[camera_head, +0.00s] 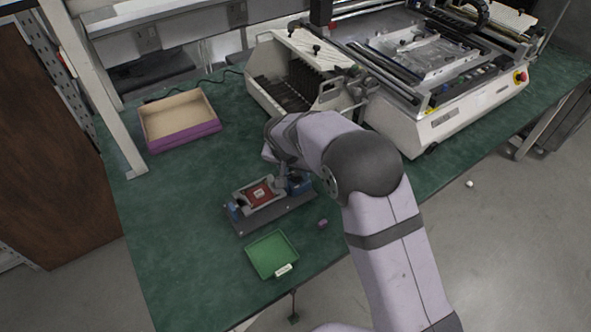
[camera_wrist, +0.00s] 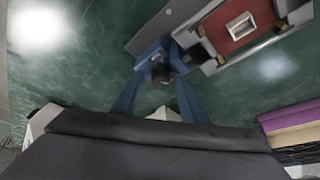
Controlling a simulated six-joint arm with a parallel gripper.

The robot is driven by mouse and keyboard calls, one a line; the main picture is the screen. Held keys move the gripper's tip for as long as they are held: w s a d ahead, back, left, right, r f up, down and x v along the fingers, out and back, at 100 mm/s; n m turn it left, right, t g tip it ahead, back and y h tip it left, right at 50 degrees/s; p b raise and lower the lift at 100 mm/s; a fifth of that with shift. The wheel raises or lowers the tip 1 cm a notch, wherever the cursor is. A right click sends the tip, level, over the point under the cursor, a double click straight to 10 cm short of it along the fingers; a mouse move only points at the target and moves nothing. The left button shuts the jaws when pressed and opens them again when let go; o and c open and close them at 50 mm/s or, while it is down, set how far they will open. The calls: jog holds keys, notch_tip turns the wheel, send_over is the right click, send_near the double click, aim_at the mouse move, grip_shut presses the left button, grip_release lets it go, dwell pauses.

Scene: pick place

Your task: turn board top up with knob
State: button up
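The red board (camera_head: 260,193) with a pale square chip sits in a frame on the grey turning fixture (camera_head: 262,222), in the middle of the table. The board's chip side faces up in the wrist view (camera_wrist: 238,27). A dark round knob (camera_wrist: 161,74) sticks out from the blue end block (camera_wrist: 152,55) of the fixture. My gripper (camera_wrist: 160,84) is open, with one blue finger on each side of the knob. Whether the fingers touch the knob is not clear. In the head view my arm partly hides the knob end.
A green tray (camera_head: 257,262) with a white label lies in front of the fixture, and a small purple block (camera_head: 323,224) lies beside it. A purple-sided open box (camera_head: 155,143) stands at back left. A large white machine (camera_head: 420,125) fills the back right.

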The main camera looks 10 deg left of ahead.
jog(key=shift+f, duration=0.15)
grip_shut()
